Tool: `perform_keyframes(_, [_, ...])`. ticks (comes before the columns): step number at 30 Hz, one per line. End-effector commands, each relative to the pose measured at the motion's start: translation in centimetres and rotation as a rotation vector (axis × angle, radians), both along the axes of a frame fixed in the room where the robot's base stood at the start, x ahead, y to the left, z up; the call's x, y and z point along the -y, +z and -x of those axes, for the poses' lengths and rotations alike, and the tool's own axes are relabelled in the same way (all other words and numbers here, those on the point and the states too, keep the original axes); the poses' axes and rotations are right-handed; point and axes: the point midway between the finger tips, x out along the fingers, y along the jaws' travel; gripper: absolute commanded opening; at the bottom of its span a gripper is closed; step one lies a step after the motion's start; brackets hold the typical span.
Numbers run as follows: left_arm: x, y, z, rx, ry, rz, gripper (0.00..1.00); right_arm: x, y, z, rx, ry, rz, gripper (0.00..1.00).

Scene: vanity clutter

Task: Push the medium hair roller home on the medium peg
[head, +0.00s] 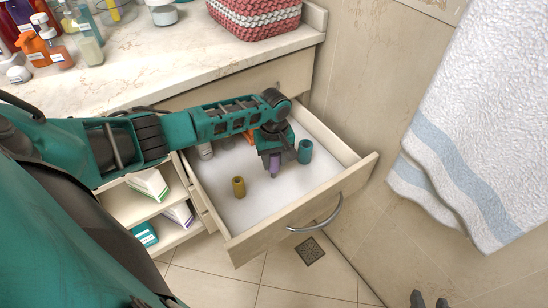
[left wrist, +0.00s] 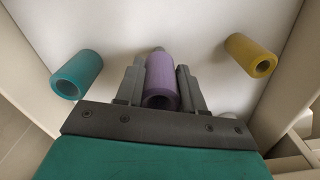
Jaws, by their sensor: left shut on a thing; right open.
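A purple hair roller (head: 274,166), which I take as the medium one, stands roughly upright in the open drawer. My left gripper (head: 272,158) is shut on it from above. In the left wrist view the purple roller (left wrist: 161,82) sits between the two fingers (left wrist: 160,90), its hollow end facing the camera. Its peg is hidden; I cannot tell how far down the roller sits. A teal roller (head: 305,151) stands to its right and a mustard-yellow roller (head: 238,187) to its front left. My right gripper (head: 428,301) is open and empty at the bottom edge, over the floor.
The drawer (head: 333,200) has raised walls close around the rollers. A white container (head: 205,151) and an orange item (head: 250,138) lie at its back. The countertop (head: 150,60) holds bottles and a woven basket (head: 254,18). A towel (head: 470,120) hangs right.

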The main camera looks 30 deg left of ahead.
Motion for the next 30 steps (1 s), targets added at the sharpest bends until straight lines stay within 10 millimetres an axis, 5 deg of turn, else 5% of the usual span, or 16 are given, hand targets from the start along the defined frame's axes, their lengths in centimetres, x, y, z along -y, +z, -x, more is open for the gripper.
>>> perform_keyframes(30, [0.0, -2.7, 0.0, 0.000, 0.000, 0.000, 0.10, 0.3, -1.6, 0.0, 0.001, 0.007, 0.010, 0.43])
